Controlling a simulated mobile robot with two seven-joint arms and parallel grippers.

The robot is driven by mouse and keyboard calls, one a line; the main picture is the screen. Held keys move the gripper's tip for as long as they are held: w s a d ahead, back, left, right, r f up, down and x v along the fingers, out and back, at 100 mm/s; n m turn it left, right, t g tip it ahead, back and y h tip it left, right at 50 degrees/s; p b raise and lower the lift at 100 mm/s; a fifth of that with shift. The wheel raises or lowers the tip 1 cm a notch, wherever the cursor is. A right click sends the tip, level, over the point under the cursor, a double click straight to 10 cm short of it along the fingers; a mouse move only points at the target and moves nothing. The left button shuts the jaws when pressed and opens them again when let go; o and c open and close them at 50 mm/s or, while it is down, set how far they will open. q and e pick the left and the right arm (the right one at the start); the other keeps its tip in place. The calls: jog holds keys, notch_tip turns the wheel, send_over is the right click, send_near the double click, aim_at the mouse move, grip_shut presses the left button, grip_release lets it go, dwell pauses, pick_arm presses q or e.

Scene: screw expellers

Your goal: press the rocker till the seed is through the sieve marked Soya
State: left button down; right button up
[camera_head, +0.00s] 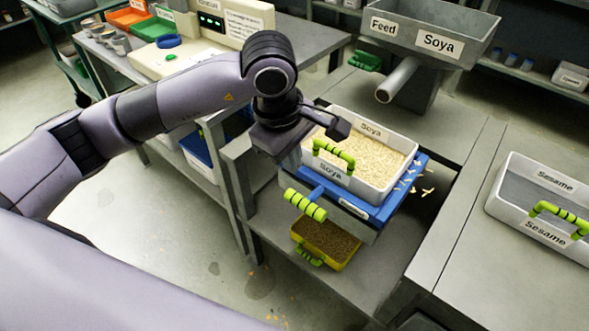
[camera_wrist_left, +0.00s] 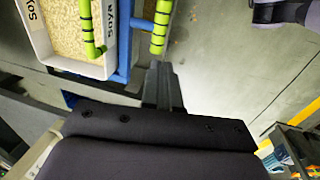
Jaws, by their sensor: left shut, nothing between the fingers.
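The sieve marked Soya (camera_head: 383,198) is a white tray with a green handle, full of pale seed (camera_head: 375,158), on a blue frame (camera_head: 400,190). A green-banded bar (camera_head: 305,205), apparently the rocker handle, sticks out from the blue frame at the front; it also shows in the left wrist view (camera_wrist_left: 160,28). A yellow tray (camera_head: 327,243) with brown grain sits below. My left gripper (camera_head: 338,127) is shut and empty, above the sieve's left side in the head view. In the left wrist view its fingers (camera_wrist_left: 160,75) are just below the bar's end. Contact cannot be told.
A grey feed hopper marked Soya (camera_head: 435,40) with a spout stands behind the sieve. A white tray marked Sesame (camera_head: 545,205) is on the right bench. A control box (camera_head: 225,20) and coloured bins stand at the back left. Some seed lies spilled right of the sieve.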

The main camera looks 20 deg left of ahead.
aim_at(301, 201)
pick_arm(q)
jog(key=f, duration=0.4)
jog(key=w+f, duration=0.1)
jog(key=f, duration=0.3)
jog(key=w+f, duration=0.1)
jog(key=f, duration=0.3)
jog(key=shift+w+d+f, duration=0.15)
jog(key=shift+d+f, duration=0.05)
jog(key=shift+d, duration=0.2)
pick_arm(e)
jog(key=shift+w+a+r, duration=0.1)
jog(key=shift+r, duration=0.15)
jog(key=shift+f, duration=0.1)
